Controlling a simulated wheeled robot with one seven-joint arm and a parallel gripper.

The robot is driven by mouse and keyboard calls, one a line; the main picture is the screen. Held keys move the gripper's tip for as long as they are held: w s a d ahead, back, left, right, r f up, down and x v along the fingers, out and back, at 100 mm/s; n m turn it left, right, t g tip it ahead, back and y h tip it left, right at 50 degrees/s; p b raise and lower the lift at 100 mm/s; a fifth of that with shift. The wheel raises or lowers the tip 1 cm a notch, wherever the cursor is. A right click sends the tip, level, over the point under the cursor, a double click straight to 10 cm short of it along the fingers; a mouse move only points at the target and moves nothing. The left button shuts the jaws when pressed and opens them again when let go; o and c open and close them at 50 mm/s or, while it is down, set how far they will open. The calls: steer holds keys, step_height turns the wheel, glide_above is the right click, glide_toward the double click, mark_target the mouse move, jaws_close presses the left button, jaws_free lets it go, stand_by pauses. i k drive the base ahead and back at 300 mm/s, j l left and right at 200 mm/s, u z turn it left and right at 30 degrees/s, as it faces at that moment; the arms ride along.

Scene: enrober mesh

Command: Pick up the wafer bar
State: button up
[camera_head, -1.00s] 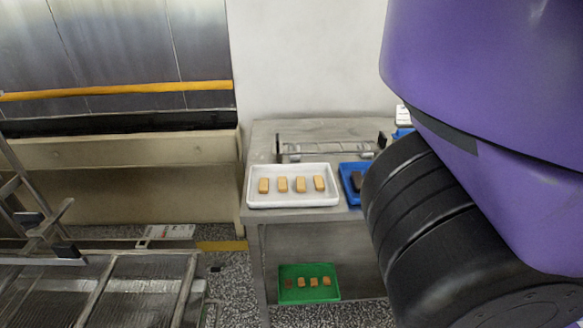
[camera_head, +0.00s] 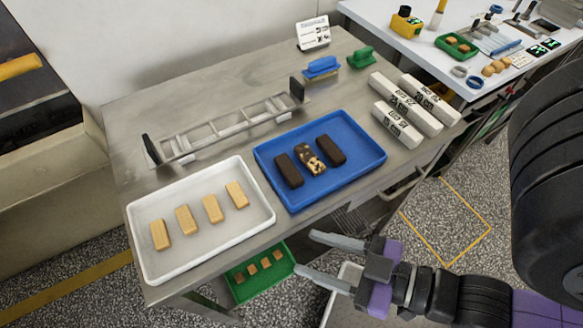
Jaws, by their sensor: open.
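Several plain tan wafer bars lie in a row in a white tray (camera_head: 262,221) on the metal table, at the left front. The rightmost wafer bar (camera_head: 237,194) and the leftmost wafer bar (camera_head: 160,235) mark the ends of the row. A blue tray (camera_head: 362,165) beside it holds two dark chocolate bars and a brown bar with pale patches (camera_head: 310,159). My gripper (camera_head: 322,255) is open and empty. Its fingers point left, in front of the table edge and, in the picture, below and right of the white tray. It appears apart from all the bars.
A metal rack (camera_head: 232,128) stands behind the trays. White labelled blocks (camera_head: 407,104), a blue brush (camera_head: 321,67) and a green brush (camera_head: 361,57) lie to the right and back. A green tray (camera_head: 240,291) with small pieces sits lower down. A white worktable (camera_head: 395,47) stands at the back right.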

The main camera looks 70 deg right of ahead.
mark_target(312, 162)
steer(key=z, duration=0.65)
steer(key=k+j+u, duration=0.25)
steer(key=j, duration=0.3)
steer(key=k+j+u, duration=0.15)
steer(key=j, duration=0.15)
steer(key=k+j+u, duration=0.15)
steer(key=j, duration=0.15)
